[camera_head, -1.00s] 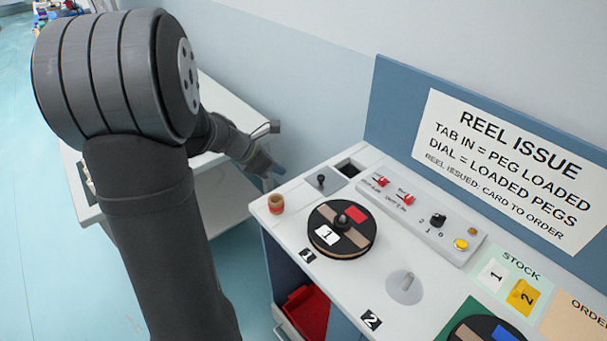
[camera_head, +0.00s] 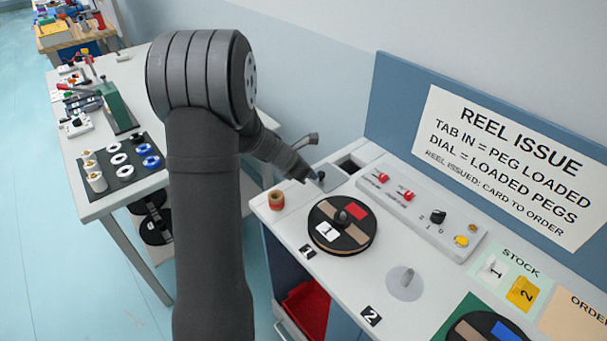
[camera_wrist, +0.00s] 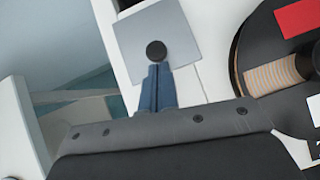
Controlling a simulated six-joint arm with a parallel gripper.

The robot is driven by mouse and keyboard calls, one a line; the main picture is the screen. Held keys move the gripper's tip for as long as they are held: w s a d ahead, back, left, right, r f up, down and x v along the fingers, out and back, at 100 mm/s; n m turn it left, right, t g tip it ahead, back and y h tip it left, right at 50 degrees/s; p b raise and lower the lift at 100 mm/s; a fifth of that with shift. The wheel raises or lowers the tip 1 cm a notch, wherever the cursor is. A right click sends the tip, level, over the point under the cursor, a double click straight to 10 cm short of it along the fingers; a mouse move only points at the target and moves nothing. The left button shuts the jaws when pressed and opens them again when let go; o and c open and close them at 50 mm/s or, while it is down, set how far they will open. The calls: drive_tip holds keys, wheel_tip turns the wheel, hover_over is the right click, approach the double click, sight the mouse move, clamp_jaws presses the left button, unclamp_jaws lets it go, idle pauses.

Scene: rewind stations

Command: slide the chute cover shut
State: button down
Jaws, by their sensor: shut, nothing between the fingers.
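The chute cover (camera_head: 340,180) is a flat grey plate with a black knob (camera_head: 321,176). It lies on the counter beside a dark square chute opening (camera_head: 349,164), which is uncovered. In the wrist view the cover (camera_wrist: 186,32) and the round knob (camera_wrist: 155,50) are seen from above. My gripper (camera_head: 315,179) is at the knob, on its left side in the head view. In the wrist view its blue fingers (camera_wrist: 157,72) are together and end right at the knob's edge. Nothing is between them. I cannot tell whether they touch the knob.
A black reel (camera_head: 342,240) with a red and a white label sits close to the cover. A small orange-brown spool (camera_head: 277,200) stands near the counter's left edge. A raised switch panel (camera_head: 420,215) runs behind the reel. A side table (camera_head: 150,120) holds several parts.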

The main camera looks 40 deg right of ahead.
approach(337, 169)
drive_tip(key=d+f, duration=0.1)
drive_tip(key=d, duration=0.1)
drive_tip(key=d+f, duration=0.1)
drive_tip(key=d, duration=0.1)
drive_tip(key=s+d, duration=0.1)
drive_tip(key=d, duration=0.1)
drive_tip(key=shift+d+f, duration=0.2)
drive_tip(key=shift+f, duration=0.2)
drive_tip(key=shift+s, duration=0.1)
drive_tip(key=a, duration=0.1)
drive_tip(key=a+r, duration=0.1)
drive_tip(key=a, duration=0.1)
drive_tip(key=w+a, duration=0.1)
drive_tip(key=shift+a+r, duration=0.4)
drive_tip(key=v, duration=0.8)
drive_tip(key=shift+a+r, duration=0.3)
drive_tip(key=shift+w, duration=0.1)
